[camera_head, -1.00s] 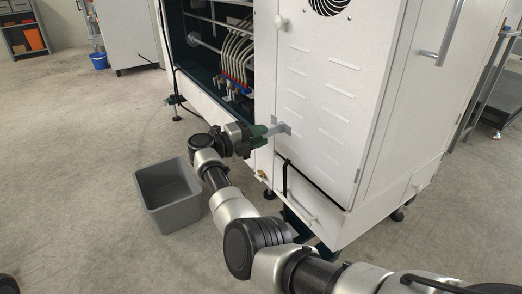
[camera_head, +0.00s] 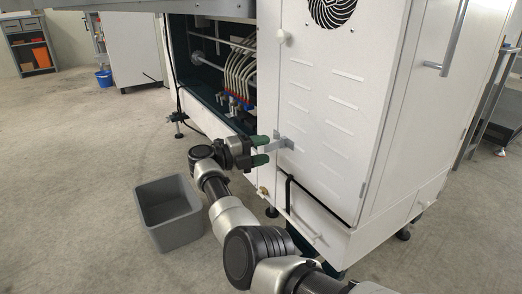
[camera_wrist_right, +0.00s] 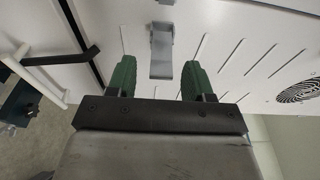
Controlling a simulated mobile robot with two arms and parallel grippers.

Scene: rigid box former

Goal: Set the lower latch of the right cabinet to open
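The lower latch (camera_head: 284,144) is a small grey metal piece near the left edge of the right cabinet's white door (camera_head: 325,110). In the right wrist view the latch (camera_wrist_right: 161,50) lies ahead of the fingers, lined up with the gap between them, with its flat tab pointing towards the gripper. My right gripper (camera_head: 263,150) is open beside the latch. Its green fingers (camera_wrist_right: 157,80) are spread one above the other in the head view, with nothing gripped. Whether a finger touches the latch I cannot tell. My left gripper is not in view.
A round white knob (camera_head: 282,37) sits higher on the door's left edge. A black bent bar (camera_head: 288,192) stands out below the latch. Hoses (camera_head: 238,75) fill the open bay to the left. A grey bin (camera_head: 168,212) stands on the floor left of my right arm.

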